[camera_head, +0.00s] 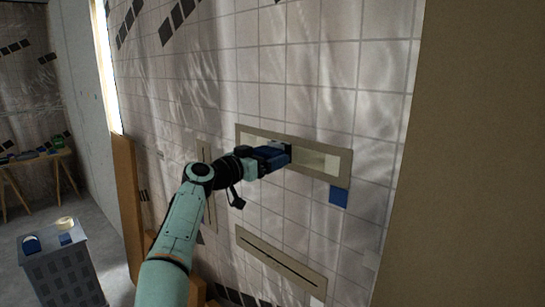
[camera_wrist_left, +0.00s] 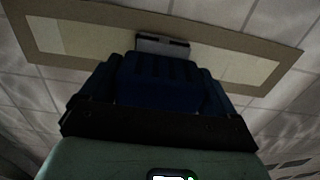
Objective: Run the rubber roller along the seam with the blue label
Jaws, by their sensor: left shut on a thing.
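The seam panel (camera_head: 343,168) is a long tan frame around a pale strip on the tiled wall. The blue label (camera_head: 338,196) is a square just below its right end. My left gripper (camera_head: 284,152) is at the middle of this panel, shut on a small grey piece that looks like the roller. My right gripper is out of view.
Another tan panel with a dark slot (camera_head: 280,263) is lower on the wall, and a narrow upright one (camera_head: 207,185) is left, partly behind my arm. A grey cabinet (camera_head: 62,268) with small items stands lower left. A wooden table (camera_head: 38,165) is farther back.

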